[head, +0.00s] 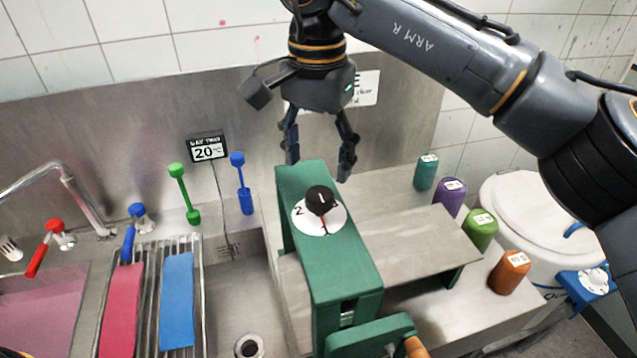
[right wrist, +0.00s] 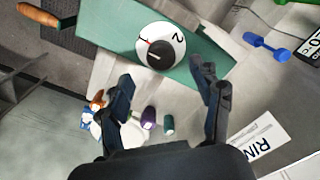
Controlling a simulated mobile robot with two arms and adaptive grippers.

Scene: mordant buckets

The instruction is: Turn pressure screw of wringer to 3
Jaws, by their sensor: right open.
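The wringer (head: 335,262) is a green frame standing in the middle of the head view. On its top beam sits the pressure screw, a black knob (head: 320,199) on a white dial (head: 306,226). The dial shows a 2 at the left and what looks like a 1 at the bottom, where a red mark lies; a 3 is not readable. My right gripper (head: 318,165) hangs open and empty above and behind the knob, apart from it. In the right wrist view the knob (right wrist: 160,53) lies beyond the open fingers (right wrist: 163,78). My left gripper is not in view.
Teal (head: 426,172), purple (head: 450,191), green (head: 481,229) and orange (head: 510,272) containers stand right of the wringer, near a white lidded bucket (head: 530,215). A rack (head: 150,290) with pink and blue strips is at left. A small display (head: 207,147) reads 20.

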